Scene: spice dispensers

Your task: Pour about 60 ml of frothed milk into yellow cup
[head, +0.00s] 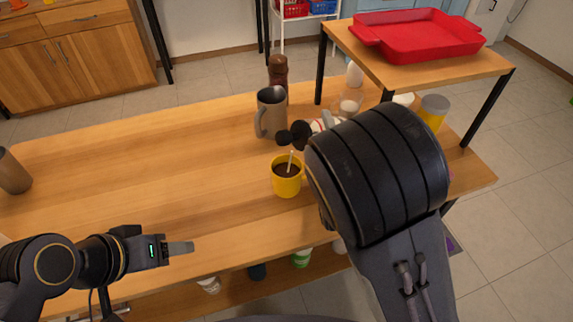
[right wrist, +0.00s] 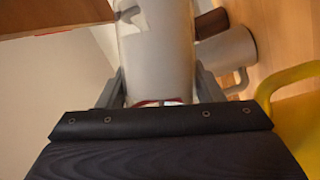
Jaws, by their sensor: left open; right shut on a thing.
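The yellow cup (head: 276,186) stands upright on the wooden table with dark brown liquid in it. My right gripper (right wrist: 157,95) is shut on a pale cylindrical container (right wrist: 155,50). In the head view the container (head: 318,126) is mostly hidden behind my right arm; it looks tilted, with its black top (head: 300,131) above the cup. A thin white streak (head: 290,160) runs from below the top into the cup; I cannot tell for sure whether it is poured milk or a stick. The cup's yellow side (right wrist: 290,85) also shows in the right wrist view. My left gripper (head: 181,248) is open and empty, at the table's near edge.
A grey pitcher (head: 271,115) and a brown mill (head: 278,72) stand behind the cup. A raised shelf (head: 475,68) with a red tray (head: 420,35) is at the right, with a yellow-based container (head: 433,110) beneath. A grey-brown cup (head: 12,172) stands far left.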

